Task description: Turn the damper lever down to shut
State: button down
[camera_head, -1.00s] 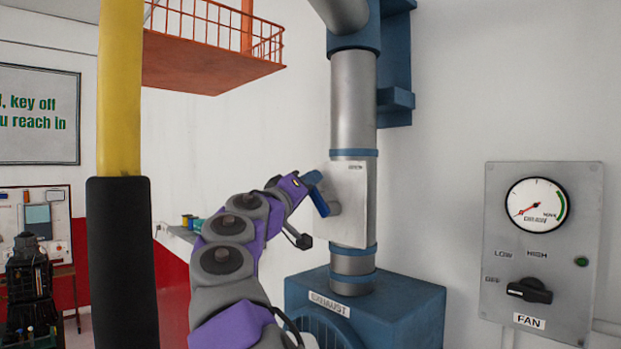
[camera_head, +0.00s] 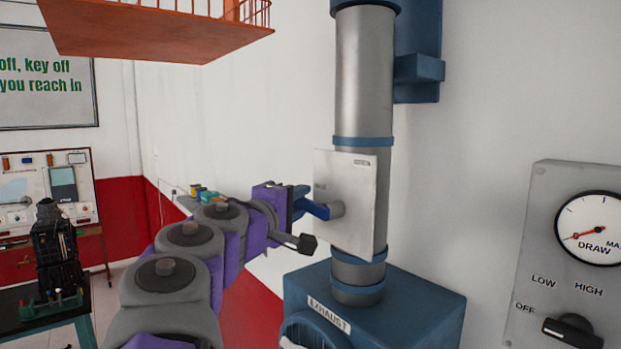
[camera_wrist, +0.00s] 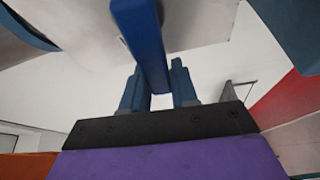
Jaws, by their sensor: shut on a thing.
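The damper lever (camera_head: 316,209) is a blue bar on a round grey hub in front of a pale plate (camera_head: 346,190) on the vertical exhaust pipe. It points left from the hub, close to level in the head view. My gripper (camera_head: 301,200) is at its left, outer end, shut on it. In the wrist view, the lever (camera_wrist: 143,38) runs down between the two blue fingers of my gripper (camera_wrist: 158,88). The contact faces are partly hidden. The small marks on the plate are too small to read.
A blue exhaust housing (camera_head: 410,302) stands below the pipe. A fan panel (camera_head: 545,255) with a gauge and black knob is on the wall at right. An orange railed platform (camera_head: 160,35) hangs above. A bench with equipment (camera_head: 55,265) is at left.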

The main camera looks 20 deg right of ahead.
jog(key=shift+f+n+p, duration=0.45)
jog(key=shift+n+p, duration=0.05)
jog(key=shift+w, duration=0.1)
jog(key=c, duration=1.2)
grip_release()
jog(key=shift+o, duration=1.2)
jog(key=shift+w+a, duration=0.1)
jog(key=shift+w, duration=0.1)
jog(key=shift+s, duration=0.2)
jog(key=shift+w, duration=0.1)
